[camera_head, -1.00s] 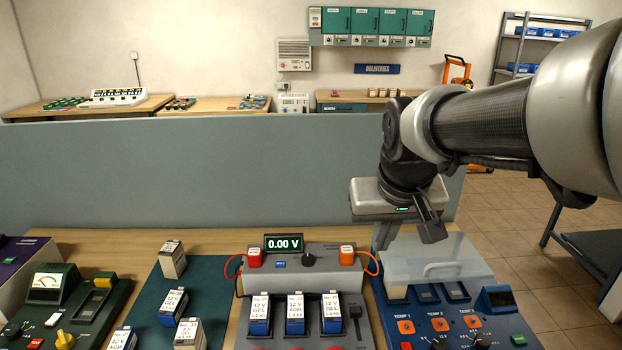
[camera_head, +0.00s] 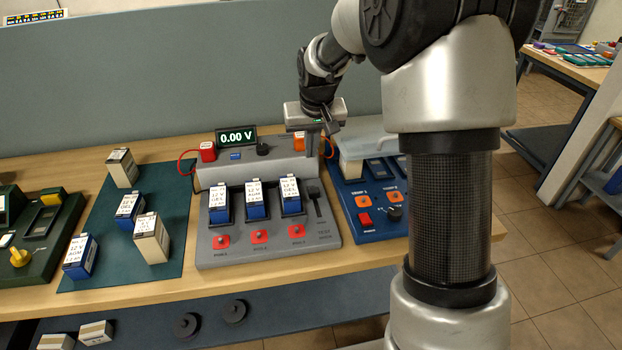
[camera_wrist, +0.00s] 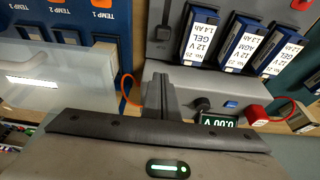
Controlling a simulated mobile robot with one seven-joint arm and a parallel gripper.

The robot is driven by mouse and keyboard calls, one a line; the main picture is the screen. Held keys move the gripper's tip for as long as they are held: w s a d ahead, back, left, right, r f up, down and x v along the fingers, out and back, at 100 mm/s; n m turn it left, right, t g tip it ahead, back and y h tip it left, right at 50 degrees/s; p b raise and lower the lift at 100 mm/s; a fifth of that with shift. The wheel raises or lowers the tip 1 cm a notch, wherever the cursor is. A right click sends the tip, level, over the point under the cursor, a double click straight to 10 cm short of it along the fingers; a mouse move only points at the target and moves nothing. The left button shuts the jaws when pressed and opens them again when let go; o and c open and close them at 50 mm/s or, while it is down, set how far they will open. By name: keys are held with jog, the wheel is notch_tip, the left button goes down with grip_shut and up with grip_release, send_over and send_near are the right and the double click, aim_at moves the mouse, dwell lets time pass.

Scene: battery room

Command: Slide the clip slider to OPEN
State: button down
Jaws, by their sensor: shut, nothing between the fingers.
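A grey test bench (camera_head: 217,251) stands on the table, with several batteries in its slots and a display reading 0.00 V. A dark slider (camera_head: 313,191) sits in a narrow slot at its right side, and it also shows in the wrist view (camera_wrist: 163,33). It appears to be the clip slider, standing toward the far end of its slot; its lettering is too small to read. My gripper (camera_head: 326,128) is shut and empty above the bench's raised back, beside the orange terminal. In the wrist view, its fingers (camera_wrist: 160,88) point toward the slider but look apart from it.
A blue unit (camera_head: 373,222) with a clear lid (camera_head: 365,143) stands right of the bench. An orange lead (camera_wrist: 127,88) loops between them. Loose batteries stand on a green mat (camera_head: 110,272) at left. A tall partition (camera_head: 150,85) rises behind.

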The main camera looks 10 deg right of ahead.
aim_at(314, 193)
jog(key=x, duration=0.9)
jog(key=shift+w+f+b, duration=0.1)
jog(key=shift+f+b, duration=0.2)
jog(key=shift+f, duration=0.1)
jog(key=s, duration=0.3)
jog(key=shift+s, duration=0.4)
